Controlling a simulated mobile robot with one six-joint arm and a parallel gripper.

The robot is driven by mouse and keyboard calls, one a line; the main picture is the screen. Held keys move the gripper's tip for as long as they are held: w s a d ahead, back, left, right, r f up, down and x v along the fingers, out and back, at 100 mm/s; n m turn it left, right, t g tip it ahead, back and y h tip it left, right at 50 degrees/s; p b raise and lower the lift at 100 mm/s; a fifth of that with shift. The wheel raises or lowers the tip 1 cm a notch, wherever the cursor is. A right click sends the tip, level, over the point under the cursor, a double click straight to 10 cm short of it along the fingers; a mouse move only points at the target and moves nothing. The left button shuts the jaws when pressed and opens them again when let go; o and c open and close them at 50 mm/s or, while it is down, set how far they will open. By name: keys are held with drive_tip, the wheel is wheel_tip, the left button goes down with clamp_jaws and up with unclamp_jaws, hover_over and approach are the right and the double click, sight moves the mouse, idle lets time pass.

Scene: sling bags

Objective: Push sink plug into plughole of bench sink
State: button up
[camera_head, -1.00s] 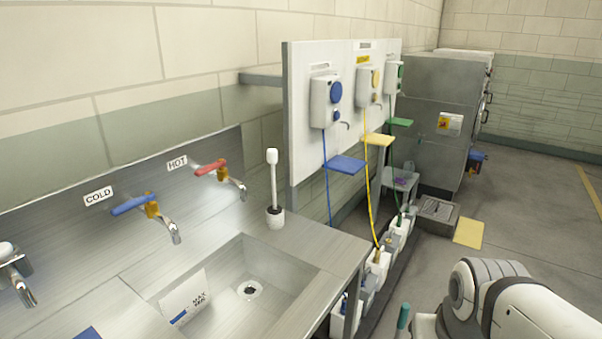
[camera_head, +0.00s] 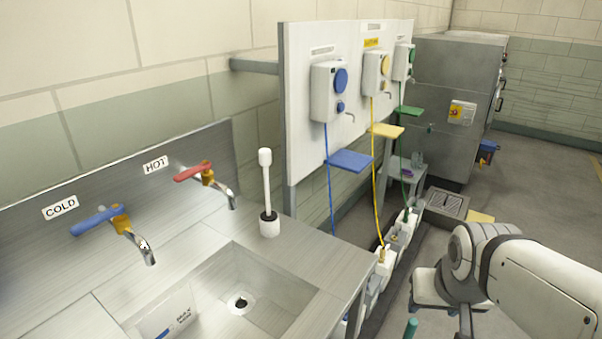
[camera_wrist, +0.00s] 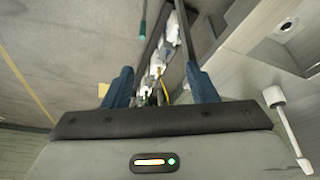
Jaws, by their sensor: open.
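The bench sink (camera_head: 275,285) is at the bottom of the head view, with a steel basin. Its plughole (camera_head: 240,303) is a pale ring with a dark centre; it also shows in the wrist view (camera_wrist: 287,26) at top right. I cannot make out a separate sink plug. A white upright stick (camera_head: 266,185) stands in a small black-and-white base on the bench behind the basin; I cannot tell what it is. My gripper (camera_wrist: 160,72) is open, its two blue fingers apart with nothing gripped between them. It is to the right of the bench, clear of the basin.
A cold tap (camera_head: 115,222) and a hot tap (camera_head: 205,178) reach out over the bench. A white board (camera_head: 305,135) with dispensers stands beyond. Several white containers (camera_head: 383,260) line the floor beside the bench. Open floor (camera_head: 545,185) lies to the right.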

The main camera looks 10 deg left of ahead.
sight(262, 150)
drive_tip(key=w+a+r+n+t+y, duration=0.2)
drive_tip(key=w+a+r+t, duration=0.1)
drive_tip(key=w+a, duration=0.65)
drive_tip(key=w+a+r+n+t+y, duration=0.2)
drive_tip(key=w+a+t, duration=0.35)
drive_tip(key=w, duration=0.75)
drive_tip(key=w+a+r+n+y, duration=0.1)
drive_tip(key=w+a+y, duration=0.1)
drive_tip(key=a, duration=0.5)
drive_tip(key=w+a+r+n+t+y, duration=0.1)
drive_tip(key=w+a+y, duration=0.1)
drive_tip(key=a, duration=0.5)
drive_tip(key=w+a+r+n+y, duration=0.1)
drive_tip(key=w+a+y, duration=0.1)
drive_tip(key=a, duration=0.5)
drive_tip(key=shift+w+r+t+y+p, duration=0.15)
drive_tip(key=shift+r+t+y+p, duration=0.2)
drive_tip(key=shift+y, duration=0.05)
drive_tip(key=shift+p+x, duration=0.3)
drive_tip(key=shift+x, duration=0.6)
drive_tip(key=p+x, duration=0.1)
drive_tip(key=x, duration=0.1)
drive_tip(key=p+x, duration=0.1)
drive_tip(key=x, duration=0.2)
drive_tip(key=shift+a, duration=0.5)
clamp_jaws()
